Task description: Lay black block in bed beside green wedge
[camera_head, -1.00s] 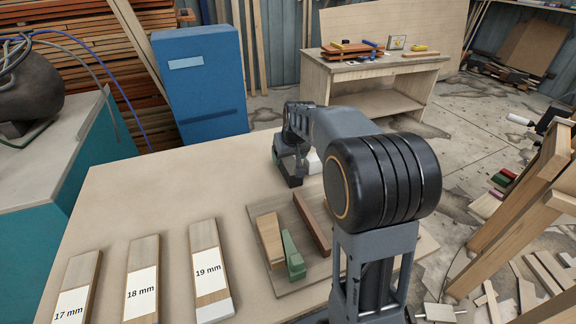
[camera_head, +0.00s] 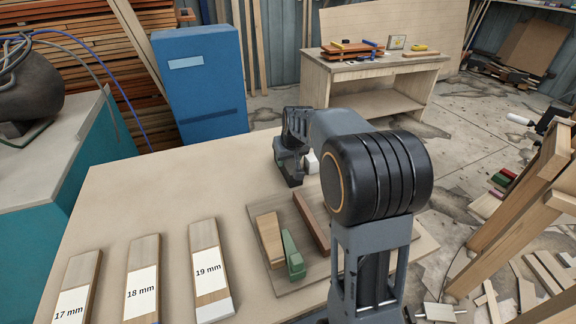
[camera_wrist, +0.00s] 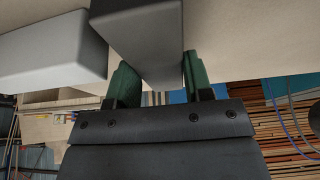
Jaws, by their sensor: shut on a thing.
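In the wrist view my gripper (camera_wrist: 160,85) has its two green fingers shut on the black block (camera_wrist: 145,30), which shows as a dark grey bar between them. In the head view the gripper is at the far part of the bench, largely hidden by my own arm, and I cannot clearly make out the block there. The green wedge (camera_head: 293,255) lies on a wooden board (camera_head: 288,285), the bed, nearer than the gripper. A light wood strip (camera_head: 269,238) lies left of the wedge, and a reddish-brown strip (camera_head: 312,223) lies right of it with a gap between.
A white block (camera_head: 312,162) stands right beside the gripper, also large in the wrist view (camera_wrist: 45,52). Boards labelled 17 mm (camera_head: 75,290), 18 mm (camera_head: 141,280) and 19 mm (camera_head: 209,265) lie on the left of the bench. The bench top behind them is clear. My arm hides the bed's right part.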

